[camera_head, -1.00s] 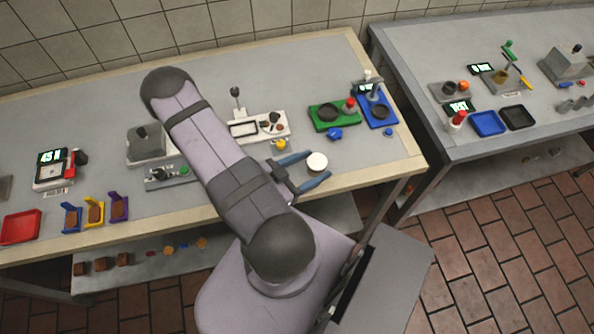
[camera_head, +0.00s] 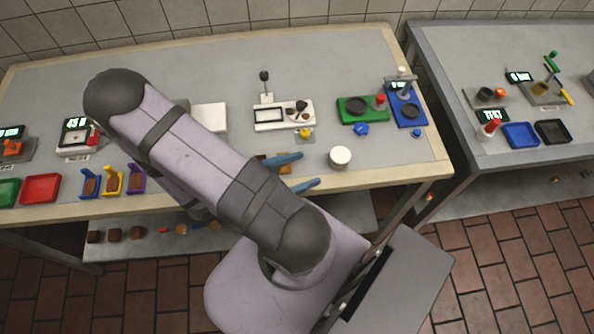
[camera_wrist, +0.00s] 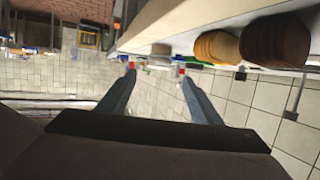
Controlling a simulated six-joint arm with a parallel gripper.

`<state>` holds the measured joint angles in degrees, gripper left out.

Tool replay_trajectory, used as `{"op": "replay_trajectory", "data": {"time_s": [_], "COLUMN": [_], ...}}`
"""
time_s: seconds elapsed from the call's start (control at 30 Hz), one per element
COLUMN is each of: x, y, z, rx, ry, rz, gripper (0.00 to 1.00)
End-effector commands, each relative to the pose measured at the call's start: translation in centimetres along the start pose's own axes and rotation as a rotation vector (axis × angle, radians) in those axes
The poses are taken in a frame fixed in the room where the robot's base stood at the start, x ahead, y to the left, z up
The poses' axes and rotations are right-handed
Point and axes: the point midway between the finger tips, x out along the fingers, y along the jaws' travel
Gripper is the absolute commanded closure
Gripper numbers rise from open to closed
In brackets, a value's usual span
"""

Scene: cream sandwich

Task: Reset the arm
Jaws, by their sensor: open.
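My gripper (camera_head: 309,168) is over the front edge of the table, its two blue fingers spread apart. In the wrist view my gripper (camera_wrist: 156,72) also shows both fingers apart with nothing between them. A round white-topped item (camera_head: 340,157) stands on the table just right of the fingertips, apart from them. My arm crosses the picture from upper left to lower middle and hides part of the table.
The table (camera_head: 200,60) holds a white device (camera_head: 284,114), a green tray (camera_head: 362,109) and a red tray (camera_head: 41,188). A brown stack (camera_wrist: 276,40) and a tan stack (camera_wrist: 217,47) show near the table edge. A second table (camera_head: 447,60) stands right.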

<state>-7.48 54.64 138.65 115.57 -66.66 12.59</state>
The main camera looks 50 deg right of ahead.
Motion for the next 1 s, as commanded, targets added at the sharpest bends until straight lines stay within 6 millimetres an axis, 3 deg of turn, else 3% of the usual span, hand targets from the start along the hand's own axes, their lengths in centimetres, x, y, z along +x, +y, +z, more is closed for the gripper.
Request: {"op": "replay_trajectory", "data": {"time_s": [0.2,0.7,0.87,1.0], "x": [-0.9,-0.9,-1.9,-3.9], "y": [0.1,0.0,-2.5,-7.2], "z": [0.0,0.0,0.4,1.1], "rx": [0.0,-0.001,-0.018,-0.056], "ry": [-0.001,-0.003,-0.103,-0.259], "rz": [0.0,0.0,-0.047,-0.154], "gripper": [0.41,0.41,0.41,0.41]}}
